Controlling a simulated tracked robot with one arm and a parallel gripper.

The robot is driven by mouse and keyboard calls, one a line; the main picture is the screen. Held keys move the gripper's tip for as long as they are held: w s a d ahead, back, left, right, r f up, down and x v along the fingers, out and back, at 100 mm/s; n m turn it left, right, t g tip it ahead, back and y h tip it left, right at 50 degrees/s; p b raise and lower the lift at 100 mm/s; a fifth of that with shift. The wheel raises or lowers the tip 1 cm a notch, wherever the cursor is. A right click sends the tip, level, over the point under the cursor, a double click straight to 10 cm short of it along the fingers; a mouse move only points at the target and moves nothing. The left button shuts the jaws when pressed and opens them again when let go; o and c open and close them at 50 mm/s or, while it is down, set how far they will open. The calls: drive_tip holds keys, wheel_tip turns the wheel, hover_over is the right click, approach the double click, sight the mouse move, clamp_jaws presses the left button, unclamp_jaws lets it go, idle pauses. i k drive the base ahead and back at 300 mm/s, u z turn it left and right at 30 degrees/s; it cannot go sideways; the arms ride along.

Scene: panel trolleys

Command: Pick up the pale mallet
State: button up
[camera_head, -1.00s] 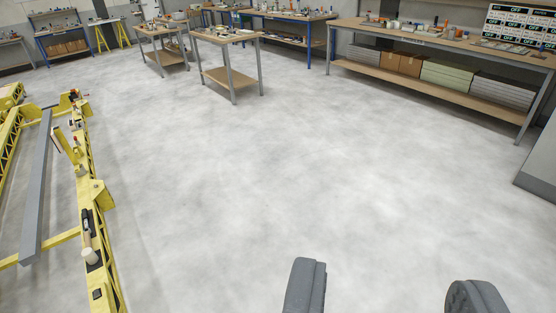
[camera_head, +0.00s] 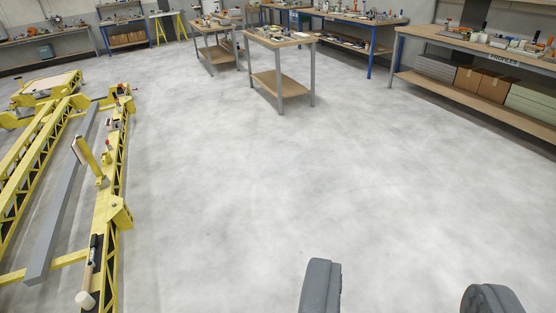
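What looks like the pale mallet (camera_head: 86,297) lies along the top of the near yellow beam (camera_head: 108,215) at the lower left. It has a pale round head toward me and a dark part at the far end of its handle. My gripper (camera_head: 405,290) shows at the bottom edge, right of centre, as two dark grey fingers spread wide apart. It is open and nothing is between the fingers, only floor beyond. The mallet is well to the left of my gripper, not touching it.
The yellow frame carries a long grey bar (camera_head: 66,200) and upright fittings. A small wooden-topped table (camera_head: 280,82) stands at the back centre. A long bench (camera_head: 490,100) with boxes below is at the right. The concrete floor (camera_head: 240,190) between is clear.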

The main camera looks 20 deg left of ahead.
sight(85, 299)
drive_tip(key=u, duration=0.25)
drive_tip(key=i, duration=1.4)
drive_tip(key=u, duration=0.95)
drive_tip(key=i, duration=1.3)
drive_tip(key=u, duration=1.05)
drive_tip(key=i, duration=0.8)
drive_tip(key=u, duration=0.35)
